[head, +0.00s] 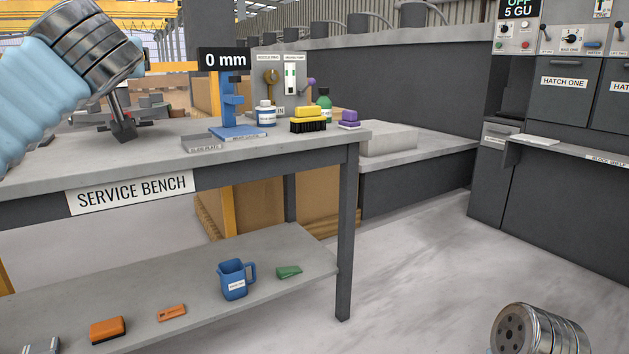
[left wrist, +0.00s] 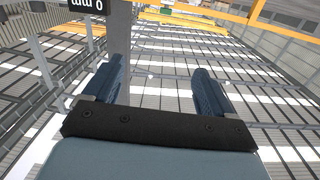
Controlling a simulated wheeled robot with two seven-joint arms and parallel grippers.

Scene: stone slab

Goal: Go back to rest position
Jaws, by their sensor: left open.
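My left arm (head: 85,55) comes in from the upper left of the head view, above the service bench (head: 50,165). Its gripper cannot be made out there. In the left wrist view my left gripper (left wrist: 160,80) shows two blue fingers spread wide with nothing between them. Behind them are roof beams and the upside-down "0 mm" display. My right gripper is not in view; only a silver joint of my right arm (head: 540,330) shows at the lower right.
The lower shelf holds a blue mug (head: 234,280) and an orange block (head: 107,329). Floor (head: 410,265) right of the bench is clear.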

